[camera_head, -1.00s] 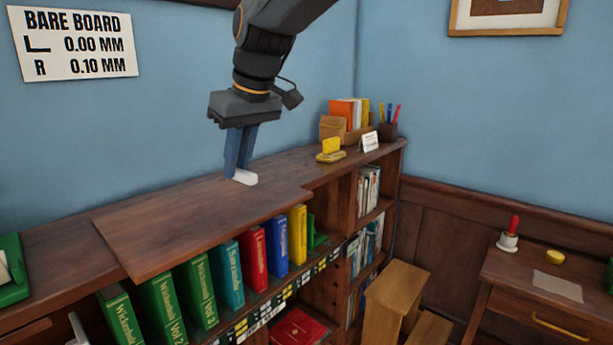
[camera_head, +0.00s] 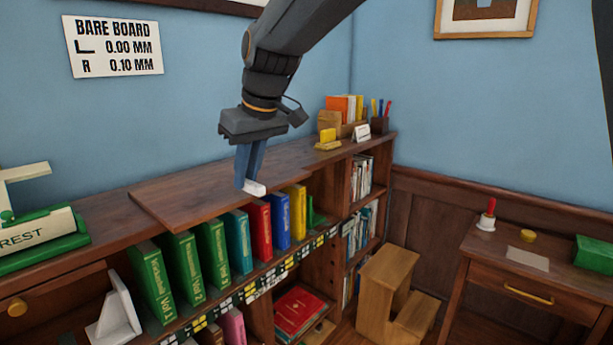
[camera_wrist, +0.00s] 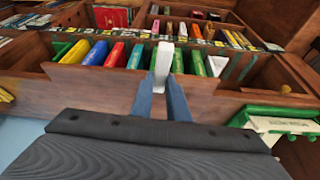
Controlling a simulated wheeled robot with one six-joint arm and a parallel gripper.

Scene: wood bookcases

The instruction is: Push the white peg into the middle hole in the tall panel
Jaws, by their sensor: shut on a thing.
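My gripper (camera_head: 247,182) points down over the bookcase, its blue fingers shut on the white peg (camera_head: 256,188). The peg sticks out toward the lower right, above the front edge of the board on the bookcase top. In the wrist view the peg (camera_wrist: 163,60) stands out beyond the fingertips (camera_wrist: 163,84), with the row of books behind it. The tall panel (camera_head: 335,262) appears to be the upright right of the books, with small dark spots on its face. I cannot make out the middle hole clearly. The peg is well apart from this panel.
The raised brown board (camera_head: 170,205) lies on the bookcase top. Several coloured books (camera_head: 210,250) stand below it. A wooden step stool (camera_head: 385,285) stands before the right section. A green stand (camera_head: 45,252) is at left, and a desk (camera_head: 540,290) at right.

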